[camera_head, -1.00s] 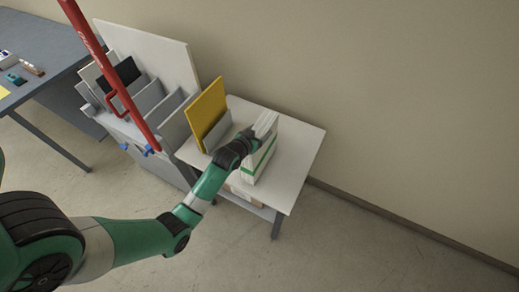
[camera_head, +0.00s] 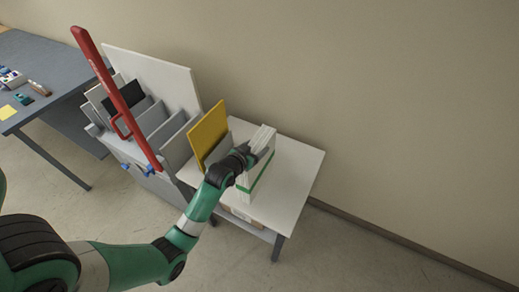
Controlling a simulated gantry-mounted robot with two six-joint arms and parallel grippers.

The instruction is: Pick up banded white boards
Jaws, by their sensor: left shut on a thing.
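The banded white boards (camera_head: 259,158) stand upright as a stack on the small white table, with a green band (camera_head: 258,174) around them. My left gripper (camera_head: 251,154) is at the upper left edge of the stack and is shut on the boards. The fingertips are partly hidden against the stack. I cannot tell whether the boards' lower edge touches the tabletop. My right gripper is not in view.
The small white table (camera_head: 297,172) has free room to the right of the boards. A yellow board (camera_head: 208,132) stands in a holder just left of the boards. A grey rack (camera_head: 160,127) with several panels and a red bar (camera_head: 110,88) stand further left. A grey desk (camera_head: 45,62) is at the far left.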

